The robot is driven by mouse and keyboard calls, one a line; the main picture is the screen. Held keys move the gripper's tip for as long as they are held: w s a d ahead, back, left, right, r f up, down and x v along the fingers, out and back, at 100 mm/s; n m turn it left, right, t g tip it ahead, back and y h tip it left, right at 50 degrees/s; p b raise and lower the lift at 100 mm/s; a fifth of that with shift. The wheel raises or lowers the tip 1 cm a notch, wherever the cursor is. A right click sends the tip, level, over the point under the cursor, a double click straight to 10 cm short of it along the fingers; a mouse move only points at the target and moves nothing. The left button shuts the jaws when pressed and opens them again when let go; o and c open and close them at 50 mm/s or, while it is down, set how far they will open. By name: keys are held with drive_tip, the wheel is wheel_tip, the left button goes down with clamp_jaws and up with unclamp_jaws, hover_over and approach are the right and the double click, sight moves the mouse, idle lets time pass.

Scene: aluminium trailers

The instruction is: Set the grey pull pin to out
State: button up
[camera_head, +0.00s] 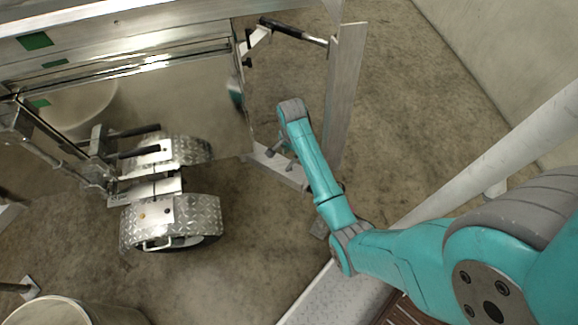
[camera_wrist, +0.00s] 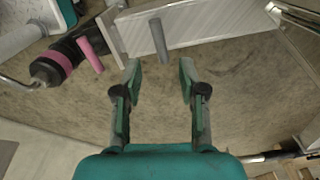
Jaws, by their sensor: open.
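The grey pull pin (camera_wrist: 159,40) shows in the wrist view as a plain grey cylinder standing out in front of a pale metal beam (camera_wrist: 185,25). My gripper (camera_wrist: 160,68) is open and empty, with one finger on each side of the pin's near end in the picture. I see a gap on both sides, and I cannot tell whether the tips reach it in depth. A pink pin (camera_wrist: 90,53) sits to the left of the grey one. In the head view my arm hides this area, and I cannot make out the pins.
A black cylinder with a pink band (camera_wrist: 55,62) lies left of the pins. In the head view the trailer (camera_head: 190,100) stands at left, with a tread-plate fender (camera_head: 175,215) below it. A metal upright (camera_head: 345,95) rises beside my arm. Open floor (camera_head: 420,120) lies to the right.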

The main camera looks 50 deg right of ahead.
sight(291, 164)
wheel_tip(291, 164, down, 10)
drive_tip(key=shift+f, duration=0.2)
drive_tip(key=shift+c, duration=0.2)
clamp_jaws()
